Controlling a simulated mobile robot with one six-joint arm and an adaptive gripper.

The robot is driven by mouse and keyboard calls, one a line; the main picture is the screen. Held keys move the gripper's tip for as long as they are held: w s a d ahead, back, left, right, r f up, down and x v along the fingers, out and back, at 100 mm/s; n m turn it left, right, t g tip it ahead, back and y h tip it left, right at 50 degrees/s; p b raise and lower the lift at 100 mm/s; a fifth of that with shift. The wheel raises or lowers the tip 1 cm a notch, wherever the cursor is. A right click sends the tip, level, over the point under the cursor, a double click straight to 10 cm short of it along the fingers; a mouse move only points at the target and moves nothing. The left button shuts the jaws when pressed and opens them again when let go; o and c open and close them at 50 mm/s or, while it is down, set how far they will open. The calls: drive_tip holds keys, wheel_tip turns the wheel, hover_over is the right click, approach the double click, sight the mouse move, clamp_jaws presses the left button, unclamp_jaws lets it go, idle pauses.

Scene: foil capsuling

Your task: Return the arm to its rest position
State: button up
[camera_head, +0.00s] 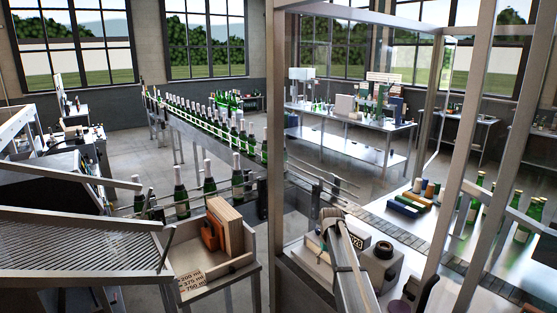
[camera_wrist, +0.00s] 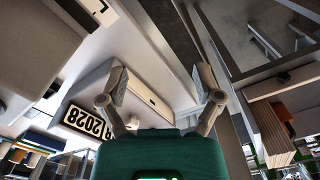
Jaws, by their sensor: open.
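My gripper (camera_wrist: 161,86) shows in the wrist view, with its two fingers spread wide apart. Nothing is between the fingertips. Its green body fills the bottom middle of that view. A pale machine housing with a black-on-white plate (camera_wrist: 88,122) reading "R 2028" lies beyond the left finger. In the head view my arm (camera_head: 347,265) reaches up from the bottom edge, right of centre, over the bench with the machine. I cannot make out the fingers in the head view.
A metal frame post (camera_head: 275,150) stands left of my arm. A wooden bin (camera_head: 215,268) with brown boards sits left of the post. Green bottles (camera_head: 523,215) stand on the right bench. A conveyor with several bottles (camera_head: 209,178) runs behind. Coloured blocks (camera_head: 403,206) lie on the bench.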

drive_tip(key=s+f+b, duration=0.4)
drive_tip(key=s, duration=1.2)
drive_tip(key=s+a+f+m+b, duration=0.1)
drive_tip(key=s+f+b, duration=0.3)
drive_tip(key=s, duration=1.2)
drive_tip(key=shift+f, duration=0.6)
